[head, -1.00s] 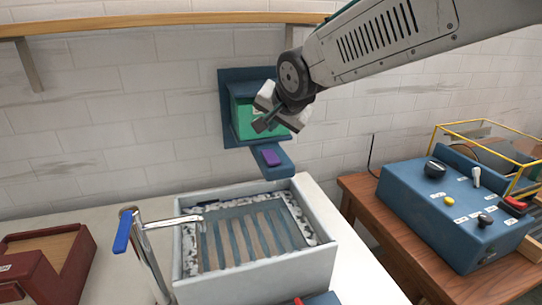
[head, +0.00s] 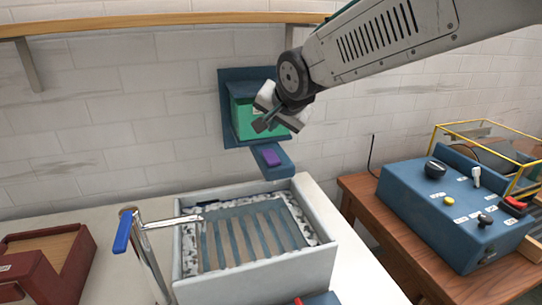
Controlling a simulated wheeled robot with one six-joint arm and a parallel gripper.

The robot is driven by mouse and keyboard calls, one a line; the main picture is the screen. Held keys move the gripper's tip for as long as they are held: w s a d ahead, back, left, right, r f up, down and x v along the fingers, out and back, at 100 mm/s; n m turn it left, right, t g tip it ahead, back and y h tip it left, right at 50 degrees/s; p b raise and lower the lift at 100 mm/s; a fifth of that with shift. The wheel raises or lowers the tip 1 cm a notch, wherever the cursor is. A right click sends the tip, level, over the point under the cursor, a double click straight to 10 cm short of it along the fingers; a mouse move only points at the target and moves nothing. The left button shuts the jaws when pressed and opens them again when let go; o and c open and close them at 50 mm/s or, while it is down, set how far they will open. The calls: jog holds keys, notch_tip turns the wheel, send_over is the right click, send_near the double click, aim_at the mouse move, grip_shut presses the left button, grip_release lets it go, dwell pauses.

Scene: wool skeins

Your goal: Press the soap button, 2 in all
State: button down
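The soap dispenser is a green box (head: 246,121) on a blue backplate (head: 228,108) on the brick wall. A blue arm (head: 275,172) juts out below it and carries a purple button (head: 271,158). My gripper (head: 262,124) is in front of the green box, above the purple button and apart from it. Its fingers look close together, but the small size and the angle hide whether they are open or shut. My gripper covers the right part of the green box.
Below the dispenser stands a white basin (head: 318,232) with a slatted bottom. A tap with a blue lever (head: 123,231) rises at its left front. A dark red box (head: 72,262) lies left. A blue control box (head: 440,213) sits on a wooden table at right. A wooden shelf (head: 150,20) runs above.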

notch_tip(320, 180, up, 4)
jog(key=shift+f, duration=0.1)
dwell(0.4)
jog(key=shift+f, duration=0.1)
send_near(267, 152)
jog(key=shift+w+r+x, duration=0.15)
jog(key=shift+x, duration=1.05)
jog(key=shift+w+r+x, duration=0.15)
jog(key=shift+x, duration=1.05)
jog(key=shift+a, duration=0.1)
jog(key=shift+f, duration=0.4)
